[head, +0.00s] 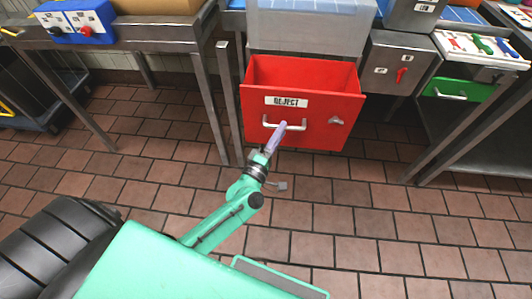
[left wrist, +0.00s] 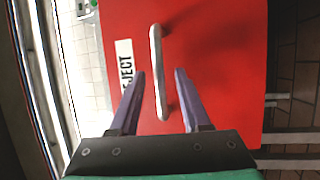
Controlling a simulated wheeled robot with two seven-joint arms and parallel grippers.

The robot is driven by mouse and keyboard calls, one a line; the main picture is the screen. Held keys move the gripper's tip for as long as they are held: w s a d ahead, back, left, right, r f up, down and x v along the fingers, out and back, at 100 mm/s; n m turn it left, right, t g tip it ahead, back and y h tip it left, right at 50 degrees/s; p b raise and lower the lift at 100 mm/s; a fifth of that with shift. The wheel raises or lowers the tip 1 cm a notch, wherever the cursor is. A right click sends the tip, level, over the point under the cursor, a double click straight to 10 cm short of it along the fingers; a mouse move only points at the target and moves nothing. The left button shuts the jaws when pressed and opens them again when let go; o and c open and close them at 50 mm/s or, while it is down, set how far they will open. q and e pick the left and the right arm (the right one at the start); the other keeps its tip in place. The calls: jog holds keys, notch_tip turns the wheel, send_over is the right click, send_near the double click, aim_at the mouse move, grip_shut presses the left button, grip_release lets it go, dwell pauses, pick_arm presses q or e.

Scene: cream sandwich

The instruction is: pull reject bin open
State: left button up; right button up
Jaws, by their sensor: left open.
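The red reject bin (head: 310,135) is a drawer-like box with a white REJECT label (head: 286,102) on its front. Its top is open and the inside looks empty. A pale bar handle (head: 270,125) is on the front, below the label. My left gripper (head: 283,128) is at the handle in the head view. In the left wrist view, my left gripper (left wrist: 159,72) is open, with its two purple fingers on either side of the handle (left wrist: 157,70). I cannot tell whether a finger touches it. My right gripper is not in view.
Metal table legs (head: 207,100) stand left of the bin. The tiled floor in front is clear.

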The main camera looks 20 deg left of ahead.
pick_arm(q)
jog(key=v, duration=1.2)
jog(key=shift+b, duration=0.35)
jog(key=shift+d, duration=0.1)
jog(key=s+a+f+m+g, duration=0.2)
jog(key=s+f+m+g, duration=0.15)
jog(key=f, duration=0.65)
jog(key=s+a+f+m+g, duration=0.25)
jog(key=f+m, duration=0.25)
jog(key=f, duration=0.5)
jog(key=s+a+f+m+g, duration=0.2)
jog(key=f+m+g, duration=0.2)
jog(key=f, duration=0.6)
jog(key=s+a+f+m+g+y, duration=0.2)
jog(key=s+f+m+g, duration=0.15)
jog(key=s+f, duration=0.45)
jog(key=s+a+f+m+g+y, duration=0.15)
jog(key=s+f+g, duration=0.3)
jog(key=s, duration=0.75)
notch_tip(320, 180, up, 15)
jog(key=p, duration=1.4)
jog(key=shift+a+f+g, duration=0.2)
jog(key=shift+a+g, duration=0.05)
jog(key=shift+g, duration=0.15)
